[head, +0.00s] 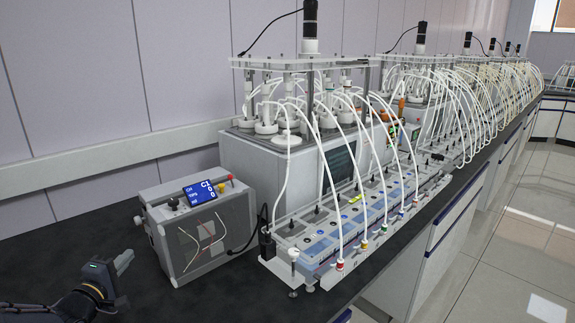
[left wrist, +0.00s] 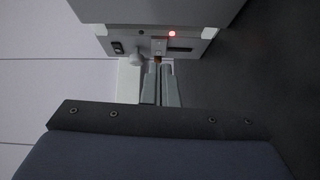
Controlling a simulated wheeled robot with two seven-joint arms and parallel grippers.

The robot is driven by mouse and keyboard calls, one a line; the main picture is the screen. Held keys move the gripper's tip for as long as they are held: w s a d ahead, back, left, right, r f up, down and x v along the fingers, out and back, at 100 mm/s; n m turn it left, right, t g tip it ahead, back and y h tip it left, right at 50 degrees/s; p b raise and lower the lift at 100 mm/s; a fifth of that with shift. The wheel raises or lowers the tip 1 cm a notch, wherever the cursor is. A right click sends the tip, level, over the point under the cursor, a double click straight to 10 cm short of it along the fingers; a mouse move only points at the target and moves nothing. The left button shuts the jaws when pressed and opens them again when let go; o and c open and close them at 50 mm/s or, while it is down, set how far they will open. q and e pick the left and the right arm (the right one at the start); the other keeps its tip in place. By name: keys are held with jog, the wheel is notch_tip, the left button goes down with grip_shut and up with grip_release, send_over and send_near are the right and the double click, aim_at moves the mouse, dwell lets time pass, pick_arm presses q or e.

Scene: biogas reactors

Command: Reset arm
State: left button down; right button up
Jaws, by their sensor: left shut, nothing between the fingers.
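My left gripper (head: 124,260) is at the lower left of the head view, above the black bench top and left of a grey box. Its fingers (left wrist: 160,68) are together in the left wrist view, with nothing between them. The grey box (head: 205,240) has a blue display (head: 199,191) with white figures. In the left wrist view, one side of the box (left wrist: 190,46) shows a black switch (left wrist: 117,47), a white round knob and a lit red light (left wrist: 172,33). The fingertips overlap its lower edge there; I cannot tell whether they touch it. My right gripper is not in view.
A reactor unit (head: 265,165) with white tubes and a row of modules (head: 345,230) stands right of the box. Similar units continue along the bench (head: 75,235). A wall is behind. Bare bench lies left of and in front of the box.

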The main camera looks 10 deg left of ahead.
pick_arm(q)
jog(key=s+d+r+m+g+y+p, duration=0.3)
jog(key=s+d+r+m+g, duration=0.2)
jog(key=d+r, duration=0.25)
jog(key=s+d+f+m+g+h+p, duration=0.1)
jog(key=s+d+m+g+h, duration=0.2)
jog(key=s+d, duration=0.7)
jog(key=s+d+f+m+g+h+p, duration=0.1)
jog(key=s+d+m+g+h, duration=0.3)
jog(key=s+d+m, duration=0.4)
jog(key=s+d+p, duration=0.1)
jog(key=s, duration=0.3)
jog(key=shift+s+d+f+p, duration=0.2)
jog(key=shift+d+p, duration=0.1)
jog(key=shift+d, duration=0.1)
jog(key=shift+w, duration=0.1)
